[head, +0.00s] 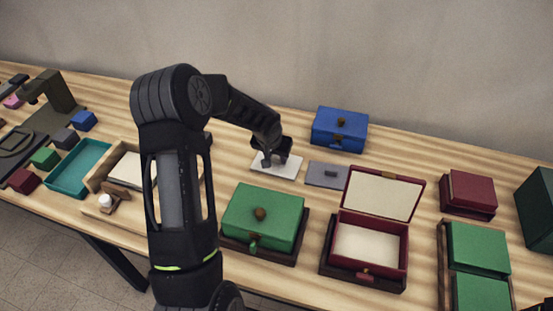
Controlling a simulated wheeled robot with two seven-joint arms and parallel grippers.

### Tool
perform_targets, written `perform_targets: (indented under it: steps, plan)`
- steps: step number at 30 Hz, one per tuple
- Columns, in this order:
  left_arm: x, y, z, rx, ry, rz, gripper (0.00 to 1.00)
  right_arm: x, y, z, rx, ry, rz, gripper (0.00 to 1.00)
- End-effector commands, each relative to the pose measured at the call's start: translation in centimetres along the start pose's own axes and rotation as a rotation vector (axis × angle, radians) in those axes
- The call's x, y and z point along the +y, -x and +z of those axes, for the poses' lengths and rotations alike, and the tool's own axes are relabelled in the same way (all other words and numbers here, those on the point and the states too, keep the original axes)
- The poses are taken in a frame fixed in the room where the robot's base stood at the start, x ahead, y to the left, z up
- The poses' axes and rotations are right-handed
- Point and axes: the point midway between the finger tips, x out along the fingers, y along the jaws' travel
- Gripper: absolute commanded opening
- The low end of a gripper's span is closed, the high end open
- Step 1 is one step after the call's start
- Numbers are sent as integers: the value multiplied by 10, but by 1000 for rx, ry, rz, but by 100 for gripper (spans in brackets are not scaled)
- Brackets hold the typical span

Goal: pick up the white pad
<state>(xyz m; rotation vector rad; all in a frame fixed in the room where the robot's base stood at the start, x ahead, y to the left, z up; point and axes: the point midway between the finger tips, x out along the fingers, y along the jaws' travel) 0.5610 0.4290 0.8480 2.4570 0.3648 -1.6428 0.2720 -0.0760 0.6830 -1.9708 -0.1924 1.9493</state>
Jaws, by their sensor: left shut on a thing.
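The white pad (288,168) is a thin pale rectangle at the middle of the table, behind the green box. My left gripper (268,163) is over its left part, pointing down, and is shut on it. The fingertips are small and dark here, and I cannot tell whether the pad is lifted off the wood.
A grey slab (327,176) lies just right of the pad. A blue box (340,128) stands behind it. A closed green box (262,216) and an open red box (369,240) stand in front. A teal tray (78,168) is at left.

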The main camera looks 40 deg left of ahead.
Motion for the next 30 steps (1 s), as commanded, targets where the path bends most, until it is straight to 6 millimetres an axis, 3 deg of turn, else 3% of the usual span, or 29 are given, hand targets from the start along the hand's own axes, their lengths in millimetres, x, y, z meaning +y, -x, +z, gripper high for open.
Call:
perform_targets:
  steps: [14,20,30]
  plan:
    - [0,77,-32,2,-1,-1,0,-12,46,3,-15,-9,14,36]
    - [0,90,-38,2,-1,0,0,-9,41,3,-16,-9,15,36]
    - [0,91,-38,1,0,0,0,-9,41,3,-15,-9,15,36]
